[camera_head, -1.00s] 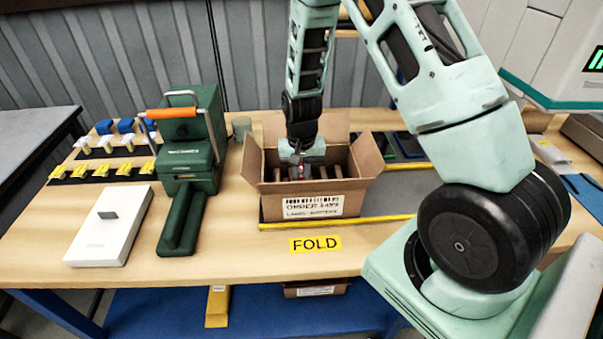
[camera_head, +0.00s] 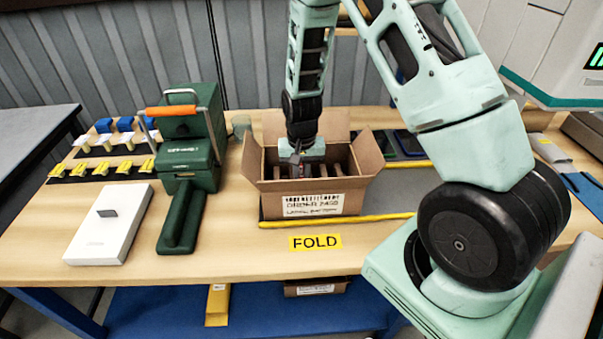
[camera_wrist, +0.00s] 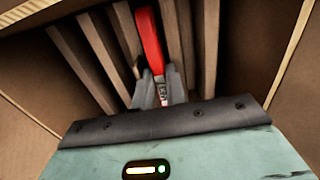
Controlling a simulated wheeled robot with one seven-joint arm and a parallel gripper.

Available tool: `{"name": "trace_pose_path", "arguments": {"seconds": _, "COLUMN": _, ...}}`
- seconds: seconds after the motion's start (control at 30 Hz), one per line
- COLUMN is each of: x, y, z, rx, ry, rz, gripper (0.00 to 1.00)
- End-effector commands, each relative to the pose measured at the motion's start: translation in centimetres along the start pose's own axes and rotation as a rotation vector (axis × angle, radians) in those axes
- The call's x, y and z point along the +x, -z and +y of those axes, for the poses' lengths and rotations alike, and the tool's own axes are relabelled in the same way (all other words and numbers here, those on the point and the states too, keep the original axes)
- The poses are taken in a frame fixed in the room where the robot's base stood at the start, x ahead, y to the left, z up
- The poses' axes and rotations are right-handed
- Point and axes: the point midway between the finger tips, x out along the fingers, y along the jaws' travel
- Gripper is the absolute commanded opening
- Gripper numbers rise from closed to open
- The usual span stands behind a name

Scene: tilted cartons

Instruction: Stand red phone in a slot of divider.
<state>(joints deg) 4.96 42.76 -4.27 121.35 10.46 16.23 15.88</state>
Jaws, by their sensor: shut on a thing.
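The red phone (camera_wrist: 150,42) shows in the wrist view as a narrow red edge, between the brown slats of the divider (camera_wrist: 101,55). My gripper (camera_wrist: 160,85) is shut on the red phone, with a finger on each side of it. In the head view my gripper (camera_head: 298,160) reaches down into the open carton (camera_head: 270,196), which holds the divider (camera_head: 335,172).
The carton's flaps (camera_head: 369,153) stand open around my gripper. A green tool with an orange handle (camera_head: 173,112) stands to the left, beside a white box (camera_head: 108,228). Yellow strips (camera_head: 342,221) edge the mat. The bench front near the FOLD label (camera_head: 315,242) is clear.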

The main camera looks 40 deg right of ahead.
Motion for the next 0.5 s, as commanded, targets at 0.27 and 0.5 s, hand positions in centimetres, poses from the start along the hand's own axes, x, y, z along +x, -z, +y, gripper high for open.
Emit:
{"name": "trace_pose_path", "arguments": {"seconds": 0.27, "x": -0.03, "y": 0.02, "z": -0.01, "rx": 0.0, "ry": 0.0, "rz": 0.0, "gripper": 0.0}}
{"name": "trace_pose_path", "arguments": {"seconds": 0.5, "x": -0.03, "y": 0.01, "z": 0.01, "rx": 0.0, "ry": 0.0, "rz": 0.0, "gripper": 0.39}}
